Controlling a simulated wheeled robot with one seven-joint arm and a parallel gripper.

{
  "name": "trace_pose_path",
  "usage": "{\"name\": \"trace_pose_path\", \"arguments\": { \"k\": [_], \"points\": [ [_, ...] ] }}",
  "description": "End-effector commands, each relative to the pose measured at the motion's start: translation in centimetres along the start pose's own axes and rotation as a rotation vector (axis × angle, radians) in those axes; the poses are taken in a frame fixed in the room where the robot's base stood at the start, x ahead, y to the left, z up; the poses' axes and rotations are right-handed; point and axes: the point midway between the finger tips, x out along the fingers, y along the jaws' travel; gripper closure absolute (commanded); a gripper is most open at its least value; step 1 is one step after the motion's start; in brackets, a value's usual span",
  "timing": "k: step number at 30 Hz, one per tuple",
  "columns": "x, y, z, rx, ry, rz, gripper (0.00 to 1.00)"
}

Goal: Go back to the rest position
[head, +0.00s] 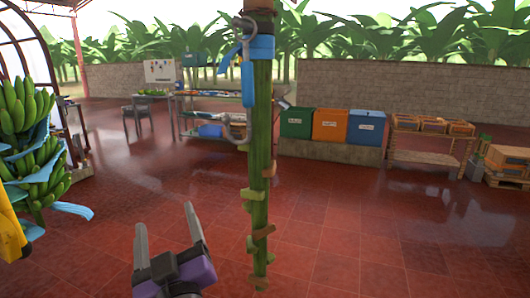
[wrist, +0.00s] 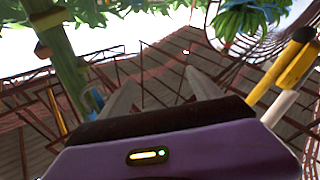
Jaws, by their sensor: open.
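My gripper (head: 166,240) is low in the middle of the head view, its two grey fingers spread apart with nothing between them. It stands left of a hanging green stem (head: 260,150) and apart from it. The stem hangs upright and bears several short cut stubs along its lower part. A blue strap and a metal hook are at its top. In the wrist view my gripper (wrist: 155,95) shows spread fingers, and the stem (wrist: 62,65) runs along the left.
A bunch of green bananas (head: 28,125) with blue sheets hangs at the left, near a yellow part (head: 12,232). Green, orange and blue bins (head: 331,125), a shelf (head: 215,105) and a wooden rack (head: 430,140) stand at the back. The red tiled floor (head: 345,225) is clear at right.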

Motion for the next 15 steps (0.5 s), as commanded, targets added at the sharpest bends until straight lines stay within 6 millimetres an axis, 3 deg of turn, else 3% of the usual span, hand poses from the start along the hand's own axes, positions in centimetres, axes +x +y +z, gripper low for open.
{"name": "trace_pose_path", "arguments": {
  "k": [1,6,15],
  "points": [
    [-2.0,0.5,2.0,0.010,-0.007,-0.009,0.27],
    [-8.0,2.2,6.4,0.050,-0.008,-0.025,0.27],
    [-19.6,6.2,11.4,0.124,-0.034,0.009,0.27]
  ]
}}
